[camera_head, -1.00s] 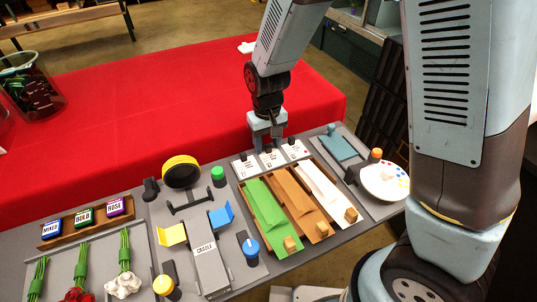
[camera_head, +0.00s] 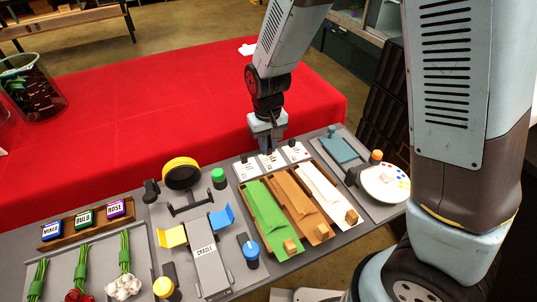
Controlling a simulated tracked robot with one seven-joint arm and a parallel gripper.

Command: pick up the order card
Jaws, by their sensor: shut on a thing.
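Three white cards with dark tabs stand in a row behind the paper trays: a left card (camera_head: 246,171), a middle card (camera_head: 271,161) and a right card (camera_head: 296,152). Their print is too small to read. My gripper (camera_head: 268,146) points down at the back of the middle card, and its fingers are shut on that card's dark tab. The fingers hide most of the tab. The middle card still appears in line with the other two. I cannot tell which of them is the order card.
Green, brown and white wrap sheets (camera_head: 266,217) lie in wooden trays in front of the cards. A teal pad (camera_head: 338,149) and a white round dish (camera_head: 384,184) are to the right. A green-topped post (camera_head: 218,176) stands left. The red table (camera_head: 150,110) behind is mostly clear.

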